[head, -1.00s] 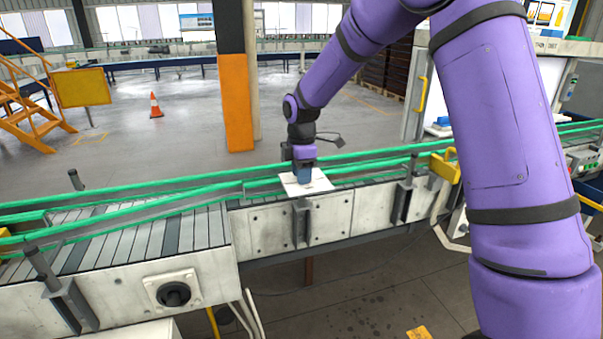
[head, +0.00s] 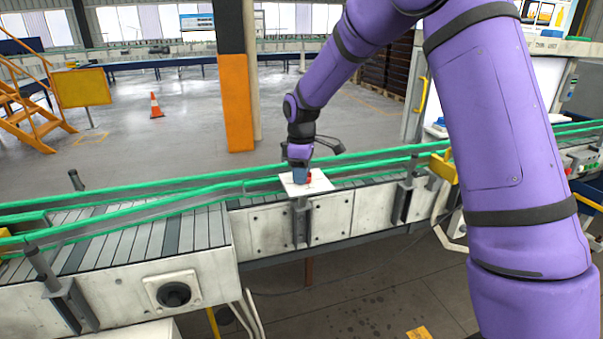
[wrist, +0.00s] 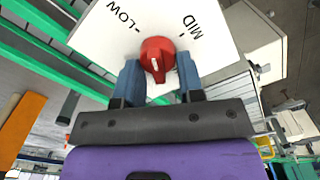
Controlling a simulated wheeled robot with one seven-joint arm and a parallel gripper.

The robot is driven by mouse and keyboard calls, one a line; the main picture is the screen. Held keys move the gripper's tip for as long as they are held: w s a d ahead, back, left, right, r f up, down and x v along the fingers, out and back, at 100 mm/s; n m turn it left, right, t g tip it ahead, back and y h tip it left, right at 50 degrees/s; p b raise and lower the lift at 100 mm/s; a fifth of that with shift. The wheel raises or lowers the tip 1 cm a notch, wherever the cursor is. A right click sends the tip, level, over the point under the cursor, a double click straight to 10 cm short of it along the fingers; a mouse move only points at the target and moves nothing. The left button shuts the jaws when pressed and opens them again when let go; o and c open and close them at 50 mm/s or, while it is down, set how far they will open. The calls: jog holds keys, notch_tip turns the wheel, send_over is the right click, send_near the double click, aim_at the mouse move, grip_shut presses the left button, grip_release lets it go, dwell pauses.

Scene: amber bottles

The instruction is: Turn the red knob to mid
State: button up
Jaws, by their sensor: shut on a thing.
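The red knob (wrist: 157,47) sits on a white plate (wrist: 95,35) with LOW printed at left and MID at right in the wrist view. A short white line shows on the knob; I cannot tell which label it lines up with. My gripper (wrist: 157,66) has one blue-grey finger on each side of the knob and is shut on it. In the head view my gripper (head: 301,174) is over the white plate (head: 322,186), and a bit of the red knob (head: 309,178) shows at its right side. The rest of the knob is hidden there.
The plate is mounted at the conveyor (head: 190,232), with green guide rails (head: 130,205) running behind it. A black round fitting (head: 173,294) is on the conveyor's near side. A yellow bracket (head: 444,167) stands to the right. An orange-and-black column (head: 237,100) rises behind.

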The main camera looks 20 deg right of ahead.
jog(key=m, duration=0.6)
jog(key=shift+w+d+m, duration=0.2)
jog(key=shift+w+m, duration=0.1)
jog(key=m, duration=0.5)
jog(key=shift+d, duration=0.25)
jog(key=shift+m, duration=0.4)
jog(key=o, duration=0.9)
jog(key=shift+r, duration=0.15)
notch_tip(320, 180, up, 11)
jog(key=shift+f, duration=0.2)
